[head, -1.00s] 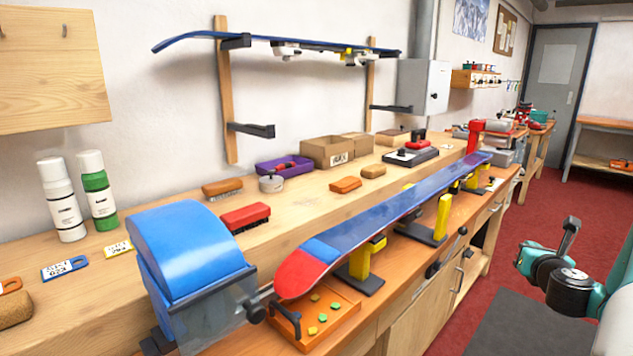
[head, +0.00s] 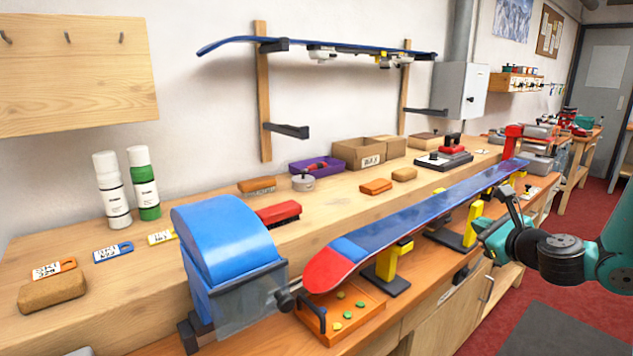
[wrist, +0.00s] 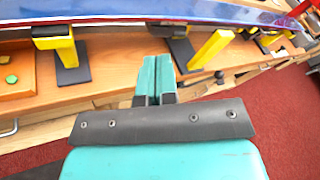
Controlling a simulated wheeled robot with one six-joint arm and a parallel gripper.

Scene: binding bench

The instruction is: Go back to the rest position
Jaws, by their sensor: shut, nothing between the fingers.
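My gripper (wrist: 156,78) shows in the wrist view with its two teal fingers together and nothing between them. It points toward the bench front, below the blue ski (wrist: 150,14). In the head view my gripper (head: 478,228) is at the right, in front of the bench edge and close to the ski's near side, partly hidden by its own wrist. The ski (head: 420,215) with a red and blue tip lies along the yellow vise supports (head: 388,262). I cannot tell from these views whether my gripper touches anything.
A blue machine with a clear guard (head: 228,250) stands at the bench's left. An orange tray (head: 350,312) with small coloured pieces sits under the ski tip. Brushes, bottles and boxes line the upper shelf. Red carpeted floor (head: 560,285) is open in front of the bench.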

